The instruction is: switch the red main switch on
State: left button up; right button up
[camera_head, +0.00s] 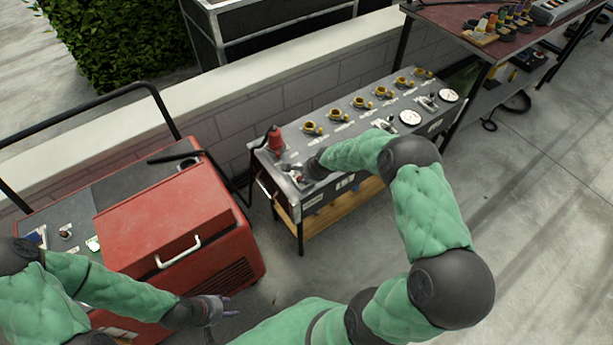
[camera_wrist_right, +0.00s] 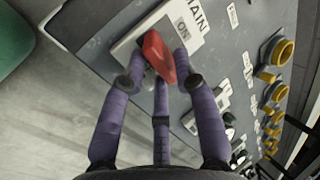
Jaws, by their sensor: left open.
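The red main switch handle (camera_wrist_right: 158,57) sits on a white plate (camera_wrist_right: 130,48) lettered "MAIN" and "ON" in the right wrist view. My right gripper (camera_wrist_right: 160,63) is at the handle, with its purple fingers on both sides of it. The fingertips are very close to the handle; I cannot tell whether both press on it. In the head view my right gripper (camera_head: 308,174) is at the near left end of the grey panel (camera_head: 345,155), and hides the switch there. My left gripper (camera_head: 222,310) is open and empty, low beside the red generator.
Several yellow-ringed sockets (camera_head: 336,114) line the panel's back edge, with white dials (camera_head: 410,117) farther right. A red lamp-like part (camera_head: 275,140) stands at the panel's left corner. The red generator (camera_head: 165,215) with black bars is at left. A low wall (camera_head: 290,60) runs behind.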

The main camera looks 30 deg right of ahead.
grip_shut()
